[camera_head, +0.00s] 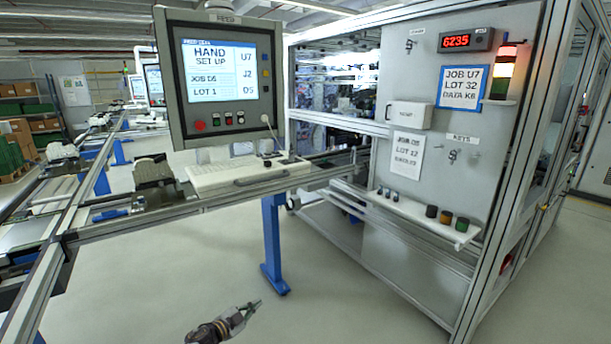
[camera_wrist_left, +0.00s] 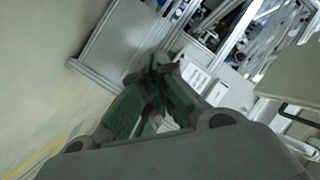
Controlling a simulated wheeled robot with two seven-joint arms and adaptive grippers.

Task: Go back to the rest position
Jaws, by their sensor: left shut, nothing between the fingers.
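My left gripper (camera_head: 238,316) shows at the bottom of the head view, low over the bare floor. Its fingers are together with nothing between them. In the left wrist view the left gripper (camera_wrist_left: 158,68) shows large, its green-padded fingers meeting at the tips, with the machine cell behind it. It is apart from the conveyor and the cell. My right gripper is in neither view.
A control panel (camera_head: 222,119) with a screen stands over a white keyboard (camera_head: 240,177) on a shelf. The conveyor (camera_head: 45,279) runs along the left. A machine cell (camera_head: 456,152) with a small shelf (camera_head: 427,216) fills the right. The floor (camera_head: 330,290) between is clear.

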